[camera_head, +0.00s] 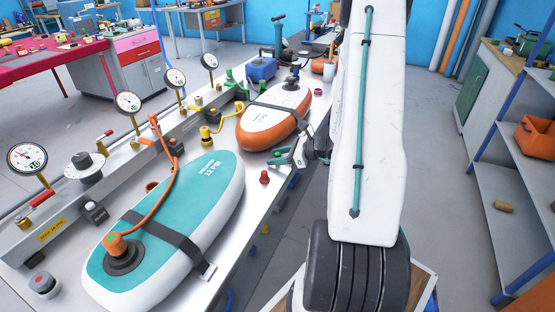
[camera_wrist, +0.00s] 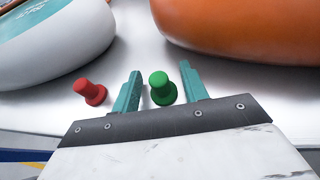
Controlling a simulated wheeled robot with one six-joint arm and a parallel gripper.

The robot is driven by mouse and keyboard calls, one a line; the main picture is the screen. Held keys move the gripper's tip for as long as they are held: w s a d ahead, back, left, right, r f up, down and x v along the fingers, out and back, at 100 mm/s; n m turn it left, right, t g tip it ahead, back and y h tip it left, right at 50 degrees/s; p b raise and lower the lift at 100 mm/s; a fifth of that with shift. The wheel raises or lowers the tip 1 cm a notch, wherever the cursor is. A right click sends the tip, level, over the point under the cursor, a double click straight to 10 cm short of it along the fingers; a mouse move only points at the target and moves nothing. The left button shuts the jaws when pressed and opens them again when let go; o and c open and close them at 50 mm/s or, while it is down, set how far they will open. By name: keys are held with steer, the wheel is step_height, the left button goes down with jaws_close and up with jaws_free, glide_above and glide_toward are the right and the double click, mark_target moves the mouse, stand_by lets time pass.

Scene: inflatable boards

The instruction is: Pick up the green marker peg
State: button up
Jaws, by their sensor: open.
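The green marker peg (camera_wrist: 161,88) stands on the white bench top in the wrist view. It is between the two teal fingers of my gripper (camera_wrist: 158,88), which is open. In the head view my gripper (camera_head: 291,156) is low over the bench edge beside the orange board; the green peg cannot be made out there for certain. A red peg (camera_wrist: 89,91) stands just left of the left finger; it also shows in the head view (camera_head: 264,177).
A teal and white board (camera_head: 165,232) and an orange and white board (camera_head: 274,119) are strapped to the bench. Gauges (camera_head: 128,103) line the bench's far side. A grey shelf (camera_head: 480,150) stands at right, with free floor (camera_head: 440,200) before it.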

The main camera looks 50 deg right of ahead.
jaws_close()
